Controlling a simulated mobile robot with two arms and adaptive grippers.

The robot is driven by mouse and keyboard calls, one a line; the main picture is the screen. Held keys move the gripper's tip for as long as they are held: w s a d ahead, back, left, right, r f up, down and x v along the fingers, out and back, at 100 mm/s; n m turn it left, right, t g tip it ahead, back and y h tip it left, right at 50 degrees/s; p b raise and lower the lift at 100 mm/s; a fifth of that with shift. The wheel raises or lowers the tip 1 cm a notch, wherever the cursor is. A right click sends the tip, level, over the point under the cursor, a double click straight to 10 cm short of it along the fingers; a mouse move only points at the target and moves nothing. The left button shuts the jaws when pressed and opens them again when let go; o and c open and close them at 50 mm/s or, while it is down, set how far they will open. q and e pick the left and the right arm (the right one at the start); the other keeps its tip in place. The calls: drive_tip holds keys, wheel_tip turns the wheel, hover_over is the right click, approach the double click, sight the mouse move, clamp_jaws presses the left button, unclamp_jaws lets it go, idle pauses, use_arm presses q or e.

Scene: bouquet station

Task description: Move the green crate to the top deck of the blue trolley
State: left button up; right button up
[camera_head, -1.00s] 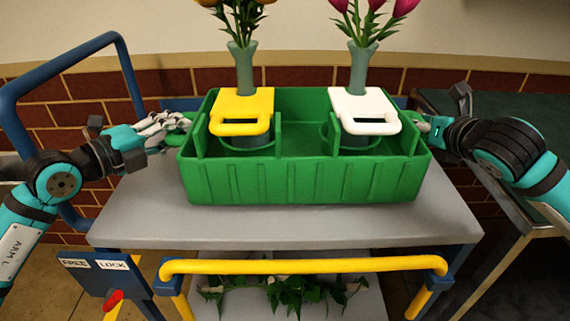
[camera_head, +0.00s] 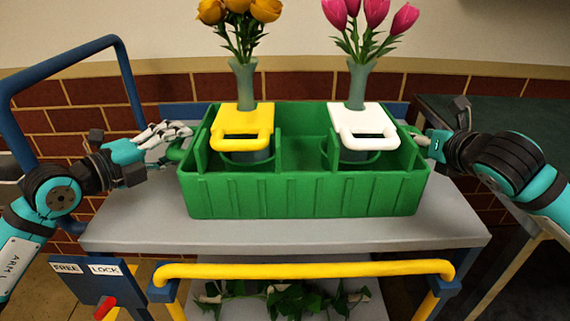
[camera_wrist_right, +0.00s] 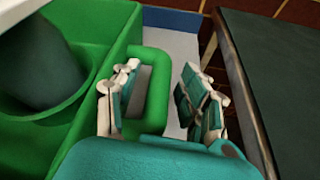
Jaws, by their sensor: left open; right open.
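The green crate (camera_head: 300,190) rests level on the grey top deck (camera_head: 280,236) of the blue trolley (camera_head: 66,64). It holds a vase with a yellow collar (camera_head: 242,122) and one with a white collar (camera_head: 362,120), both upright. My left gripper (camera_head: 168,134) is open at the crate's left side handle, its fingers just above the handle. My right gripper (camera_head: 430,137) is open at the right side handle. In the right wrist view its fingers (camera_wrist_right: 158,98) stand apart on either side of the green handle loop (camera_wrist_right: 150,82); contact is unclear.
A yellow push bar (camera_head: 310,270) runs along the trolley's front. A panel marked FREE and LOCK (camera_head: 88,268) with a red lever (camera_head: 105,308) is at the lower left. Leafy greens (camera_head: 285,300) lie on the lower shelf. A dark table (camera_head: 500,115) stands close on the right.

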use_arm(q)
drive_tip(key=v, duration=0.8)
drive_tip(key=shift+w, duration=0.1)
use_arm(e)
drive_tip(key=v, duration=0.7)
drive_tip(key=shift+s, duration=0.4)
drive_tip(key=shift+d+r, duration=0.1)
drive_tip(key=shift+r, duration=0.05)
